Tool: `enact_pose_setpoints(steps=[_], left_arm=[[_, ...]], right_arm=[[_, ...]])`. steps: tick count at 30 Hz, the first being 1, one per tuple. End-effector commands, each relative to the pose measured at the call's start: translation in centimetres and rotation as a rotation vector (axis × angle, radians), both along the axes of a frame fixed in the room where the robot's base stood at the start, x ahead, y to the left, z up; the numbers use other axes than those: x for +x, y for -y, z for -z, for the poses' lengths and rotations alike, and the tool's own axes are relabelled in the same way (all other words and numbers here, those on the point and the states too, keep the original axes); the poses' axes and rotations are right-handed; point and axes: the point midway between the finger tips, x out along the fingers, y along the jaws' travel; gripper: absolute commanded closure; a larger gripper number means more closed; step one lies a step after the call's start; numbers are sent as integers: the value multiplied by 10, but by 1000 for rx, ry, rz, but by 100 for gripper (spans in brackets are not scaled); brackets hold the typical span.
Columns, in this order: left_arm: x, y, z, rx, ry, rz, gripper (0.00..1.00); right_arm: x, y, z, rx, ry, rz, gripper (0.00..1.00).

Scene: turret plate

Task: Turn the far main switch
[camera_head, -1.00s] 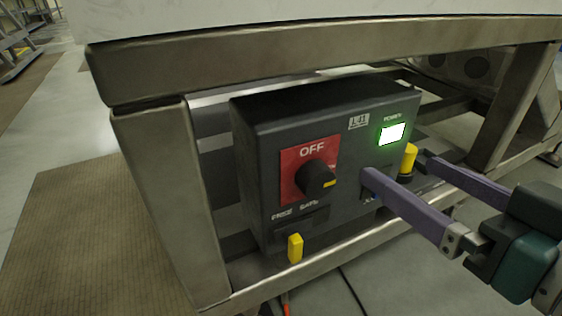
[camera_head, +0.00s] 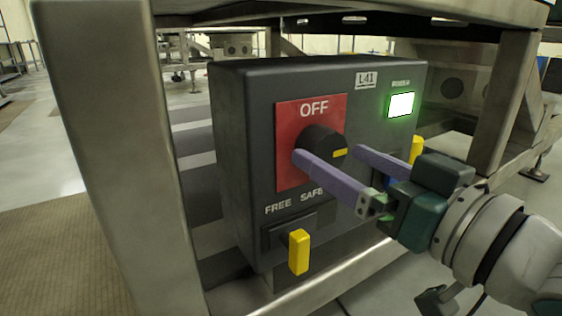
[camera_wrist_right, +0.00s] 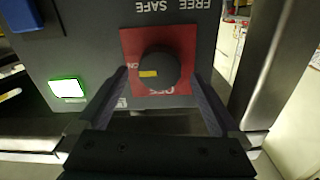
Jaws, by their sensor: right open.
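The main switch is a black round knob (camera_head: 322,143) on a red plate (camera_head: 292,110) marked OFF, on the front of a dark grey box (camera_head: 235,150). Its yellow mark points right in the head view, away from OFF. In the wrist view, upside down, the knob (camera_wrist_right: 160,72) has its mark towards a partly readable ON label. My right gripper (camera_head: 328,152) is open, with a purple finger on either side of the knob. The near finger covers part of the plate. Contact with the knob cannot be told. My left gripper is not in view.
A yellow lever (camera_head: 298,252) sits below the FREE and SAFE labels, and another yellow piece (camera_head: 416,150) is at the box's right. A green-edged lamp (camera_head: 401,104) is lit. A metal frame leg (camera_head: 120,150) stands left of the box, with a beam above.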

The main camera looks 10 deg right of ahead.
Motion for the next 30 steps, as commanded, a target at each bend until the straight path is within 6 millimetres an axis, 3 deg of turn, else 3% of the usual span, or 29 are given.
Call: enact_pose_setpoints(steps=[6, 17, 30], left_arm=[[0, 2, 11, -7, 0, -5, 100], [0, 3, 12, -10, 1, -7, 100], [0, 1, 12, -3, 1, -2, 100]], right_arm=[[22, -8, 1, 0, 2, 0, 0], [26, -9, 0, 0, -1, 0, 0], [26, -9, 0, 0, -1, 0, 48]])
